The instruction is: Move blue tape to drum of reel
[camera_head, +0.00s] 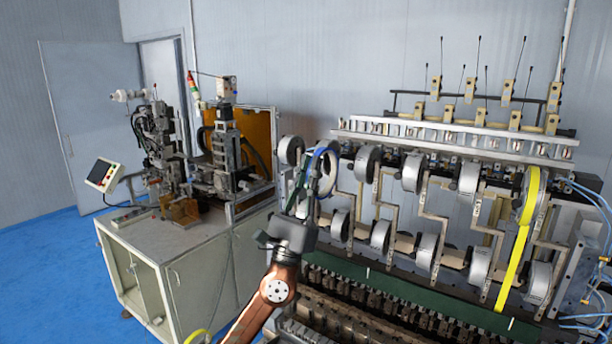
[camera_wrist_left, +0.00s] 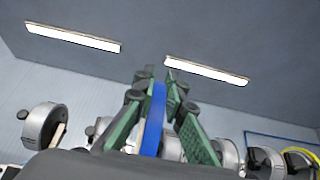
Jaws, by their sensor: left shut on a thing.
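The blue tape (camera_head: 334,153) is a ring seen in the head view at the upper left of the winder's reels. My left gripper (camera_head: 306,182) reaches up to it from below and is shut on it. In the left wrist view the blue tape (camera_wrist_left: 153,120) stands upright and edge-on between the green fingers of my left gripper (camera_wrist_left: 157,80). A grey metal drum shows by the tape in the head view; I cannot tell whether the tape is around it or in front of it. My right gripper is not in view.
Grey reel drums (camera_head: 413,172) stand in two rows to the right, with bent metal arms between them. Yellow tape (camera_head: 518,255) hangs from a right-hand drum. A green strip (camera_head: 390,287) runs below. A white-cabinet machine (camera_head: 185,265) stands left, with blue floor (camera_head: 50,260) beyond.

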